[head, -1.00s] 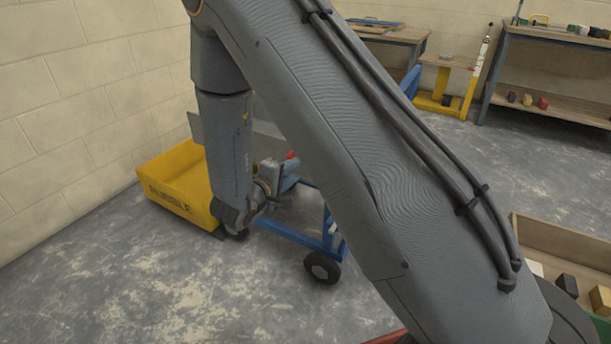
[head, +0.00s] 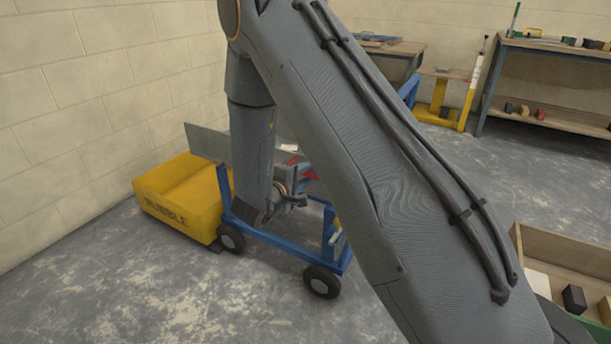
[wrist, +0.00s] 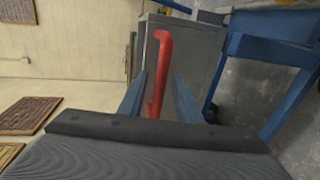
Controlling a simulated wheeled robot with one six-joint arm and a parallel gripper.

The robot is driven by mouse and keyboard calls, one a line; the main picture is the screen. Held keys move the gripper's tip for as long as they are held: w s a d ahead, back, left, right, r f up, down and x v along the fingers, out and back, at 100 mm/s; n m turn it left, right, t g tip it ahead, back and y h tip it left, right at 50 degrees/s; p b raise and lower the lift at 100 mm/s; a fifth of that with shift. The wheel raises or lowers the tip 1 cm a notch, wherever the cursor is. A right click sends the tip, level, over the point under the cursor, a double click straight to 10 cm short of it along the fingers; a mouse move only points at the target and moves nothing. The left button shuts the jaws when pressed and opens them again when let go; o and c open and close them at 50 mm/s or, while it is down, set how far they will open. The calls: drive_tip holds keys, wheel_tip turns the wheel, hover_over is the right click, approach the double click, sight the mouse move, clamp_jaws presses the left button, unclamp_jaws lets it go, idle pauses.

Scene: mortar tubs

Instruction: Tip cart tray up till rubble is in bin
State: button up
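The yellow bin (head: 180,215), marked RUBBLE, stands on the floor by the wall in the head view. The blue cart (head: 275,240) stands beside it on black wheels. Its grey tray (head: 207,142) has its far-left edge above the bin's side; my arm covers much of it. In the wrist view the tray (wrist: 195,50) is a grey panel behind a red bent handle (wrist: 162,60). My gripper (wrist: 158,88) is open, its fingers on either side of the handle with gaps visible. The handle is small in the head view (head: 310,175). I cannot make out the rubble.
The block wall runs close behind the bin and tray. A wooden box (head: 560,257) with blocks stands at the lower right. A workbench (head: 545,115) and a yellow stand (head: 440,112) are at the back. Floor in front of the cart is clear.

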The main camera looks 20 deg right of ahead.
drive_tip(key=shift+c, duration=0.4)
clamp_jaws()
drive_tip(key=shift+r, duration=0.1)
